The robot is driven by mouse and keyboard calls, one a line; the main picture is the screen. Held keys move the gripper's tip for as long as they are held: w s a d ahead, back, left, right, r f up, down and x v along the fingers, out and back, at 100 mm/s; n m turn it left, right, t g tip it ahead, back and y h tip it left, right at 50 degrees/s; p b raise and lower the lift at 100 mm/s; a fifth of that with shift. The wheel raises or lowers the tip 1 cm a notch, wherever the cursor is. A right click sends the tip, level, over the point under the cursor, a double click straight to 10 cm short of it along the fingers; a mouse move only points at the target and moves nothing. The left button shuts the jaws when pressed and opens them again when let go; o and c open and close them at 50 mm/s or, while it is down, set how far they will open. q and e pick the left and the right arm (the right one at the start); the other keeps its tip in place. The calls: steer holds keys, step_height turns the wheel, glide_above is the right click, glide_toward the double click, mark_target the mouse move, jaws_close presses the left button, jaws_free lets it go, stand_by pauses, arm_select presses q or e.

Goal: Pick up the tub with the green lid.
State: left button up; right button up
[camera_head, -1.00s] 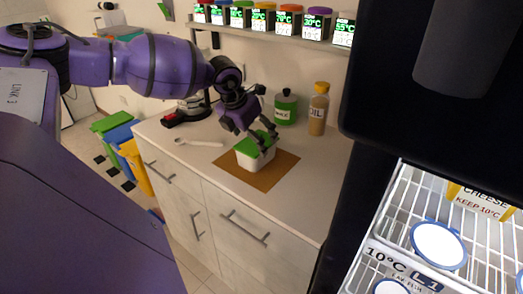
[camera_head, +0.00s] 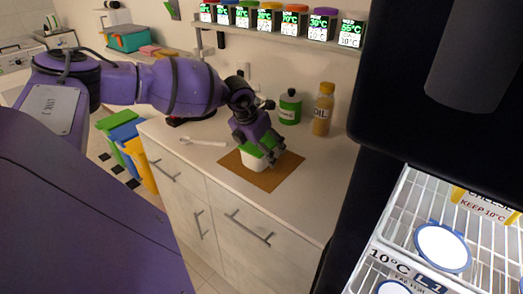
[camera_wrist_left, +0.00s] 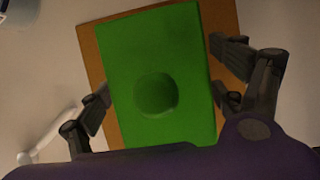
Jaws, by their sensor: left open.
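The tub is white with a green lid (camera_head: 250,151). Its white body (camera_head: 254,163) stands upright on a brown mat (camera_head: 284,176) on the counter. My left gripper (camera_head: 263,153) points down at the tub from above and covers part of the lid. In the left wrist view the green lid (camera_wrist_left: 155,45) with its round dimple fills the middle. The open fingers of my left gripper (camera_wrist_left: 160,100) lie on both sides of it. I cannot tell whether they touch the tub. My right gripper is not in view.
A green bottle (camera_head: 289,108) and an oil bottle (camera_head: 323,110) stand behind the tub. A white spoon (camera_head: 204,142) lies to the left. A shelf (camera_head: 285,40) of spice dispensers runs above. The open fridge (camera_head: 433,205) is at the right. The counter's front right (camera_head: 300,209) is clear.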

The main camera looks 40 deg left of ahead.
arm_select(q)
steer(key=shift+f, duration=0.15)
steer(key=c, duration=2)
steer(key=shift+c, duration=0.5)
steer(key=shift+r, duration=0.2)
